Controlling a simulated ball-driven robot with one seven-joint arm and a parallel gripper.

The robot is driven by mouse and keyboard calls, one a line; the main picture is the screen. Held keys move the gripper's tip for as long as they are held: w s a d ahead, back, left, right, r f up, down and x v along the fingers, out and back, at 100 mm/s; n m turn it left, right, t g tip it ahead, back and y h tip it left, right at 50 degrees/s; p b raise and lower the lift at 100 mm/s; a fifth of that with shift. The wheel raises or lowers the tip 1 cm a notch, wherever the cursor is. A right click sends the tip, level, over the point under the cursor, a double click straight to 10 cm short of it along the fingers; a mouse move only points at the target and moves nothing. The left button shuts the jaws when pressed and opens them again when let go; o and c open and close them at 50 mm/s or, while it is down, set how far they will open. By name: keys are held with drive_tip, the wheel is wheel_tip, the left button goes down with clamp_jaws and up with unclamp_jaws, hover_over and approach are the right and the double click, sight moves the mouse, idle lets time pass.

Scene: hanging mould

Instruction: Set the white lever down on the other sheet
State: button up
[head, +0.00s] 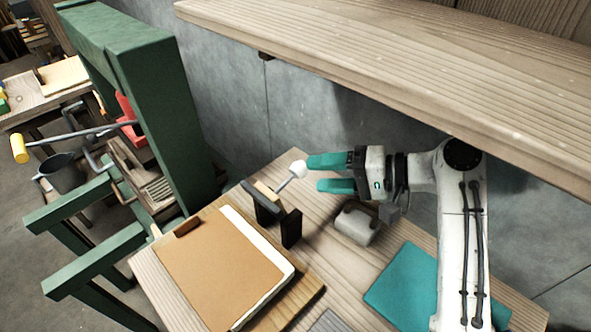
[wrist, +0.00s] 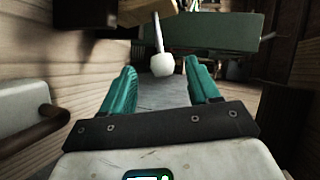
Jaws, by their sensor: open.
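The white lever shows as a pale rod with a white rounded knob (head: 298,170), slanting up from a dark stand (head: 291,228) on the workbench. My gripper (head: 318,174) is open just right of the knob. In the wrist view the knob (wrist: 163,65) appears between the teal fingers of my gripper (wrist: 162,78), with gaps on both sides. A tan sheet (head: 215,262) lies on the bench with a white edge beneath it. A teal sheet (head: 405,285) lies at the right, partly hidden by my arm. I cannot tell which is the other sheet.
A thick wooden shelf (head: 400,70) overhangs the bench close above my arm. A grey block with a dark handle (head: 357,222) stands below my gripper. A green frame (head: 150,95) rises at the left.

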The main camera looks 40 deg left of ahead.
sight(302, 176)
drive_tip(key=x, duration=0.7)
drive_tip(key=shift+d, duration=0.1)
drive_tip(key=shift+c, duration=0.2)
clamp_jaws()
